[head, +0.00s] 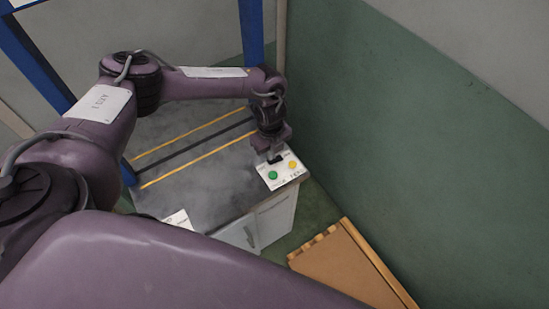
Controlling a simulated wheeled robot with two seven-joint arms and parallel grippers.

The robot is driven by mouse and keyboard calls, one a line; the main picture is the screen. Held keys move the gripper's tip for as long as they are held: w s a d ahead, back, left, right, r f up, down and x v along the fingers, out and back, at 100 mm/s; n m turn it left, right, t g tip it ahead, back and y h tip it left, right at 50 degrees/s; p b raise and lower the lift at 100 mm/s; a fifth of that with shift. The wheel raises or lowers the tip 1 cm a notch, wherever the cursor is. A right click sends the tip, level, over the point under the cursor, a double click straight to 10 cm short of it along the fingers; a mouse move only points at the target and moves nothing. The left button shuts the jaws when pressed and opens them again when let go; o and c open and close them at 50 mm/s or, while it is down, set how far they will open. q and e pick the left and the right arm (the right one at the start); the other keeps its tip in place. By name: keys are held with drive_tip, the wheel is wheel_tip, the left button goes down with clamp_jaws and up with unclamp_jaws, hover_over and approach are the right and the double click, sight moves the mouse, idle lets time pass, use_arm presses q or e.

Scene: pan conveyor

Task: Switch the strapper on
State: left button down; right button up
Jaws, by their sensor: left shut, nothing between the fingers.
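The strapper (190,190) is a grey-topped machine with a white cabinet front, two yellow strips and a dark slot across its top, and a blue frame. A white control panel (283,181) sits at its right front corner. The panel carries a green button (272,175), a yellow button (293,165) and a dark switch (275,159) at its back edge. My left gripper (271,154) points down over the dark switch, shut and with nothing held. Its fingertips partly hide the switch, and I cannot tell whether they touch it. My right gripper is not in view.
A brown board or box (345,268) stands on the floor right of the strapper. A green wall (400,110) rises close behind on the right. A white label plate (178,219) lies at the machine's front left. My arm covers much of the lower left.

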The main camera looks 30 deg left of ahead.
use_arm(q)
drive_tip(key=shift+f+b, duration=0.8)
drive_tip(key=shift+f, duration=0.25)
idle(0.8)
drive_tip(key=shift+r, duration=0.1)
wheel_tip(320, 180, up, 7)
drive_tip(key=p, duration=0.6)
idle(0.6)
